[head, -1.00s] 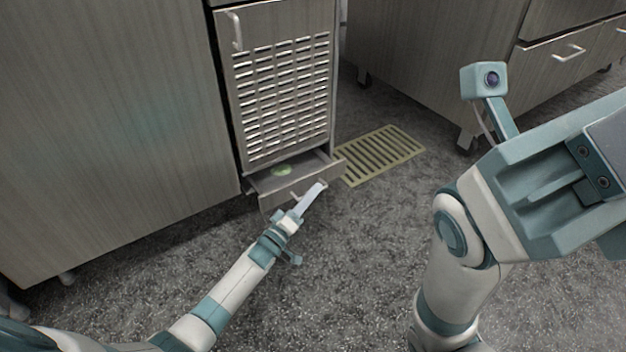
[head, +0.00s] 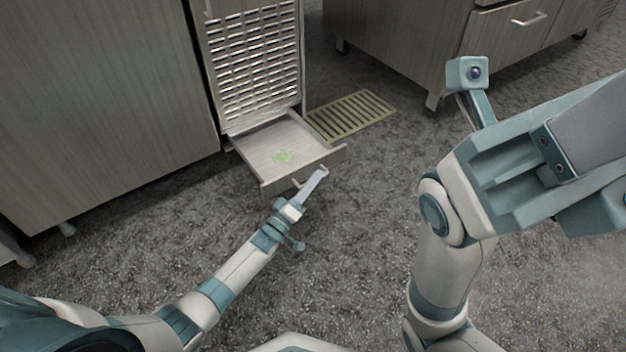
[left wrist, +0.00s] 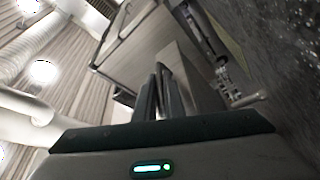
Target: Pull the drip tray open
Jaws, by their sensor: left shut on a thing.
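The drip tray (head: 262,143) is a shallow grey drawer at the foot of the slatted metal unit, low over the floor. It stands well out of the unit, with a pale green patch (head: 283,156) on its floor. My left gripper (head: 318,176) is at the handle on the tray's front and is shut on it. In the left wrist view the gripper fingers (left wrist: 158,98) point at the tray front (left wrist: 185,85), and the grip itself is partly hidden. My right arm is in the head view at the right, but its gripper fingers cannot be made out.
The slatted panel (head: 255,65) rises above the tray. A plain cabinet (head: 105,110) stands to the left. A yellow-green floor grate (head: 350,114) lies right of the tray. Another cabinet (head: 400,45) stands at the back right. The speckled floor before the tray is clear.

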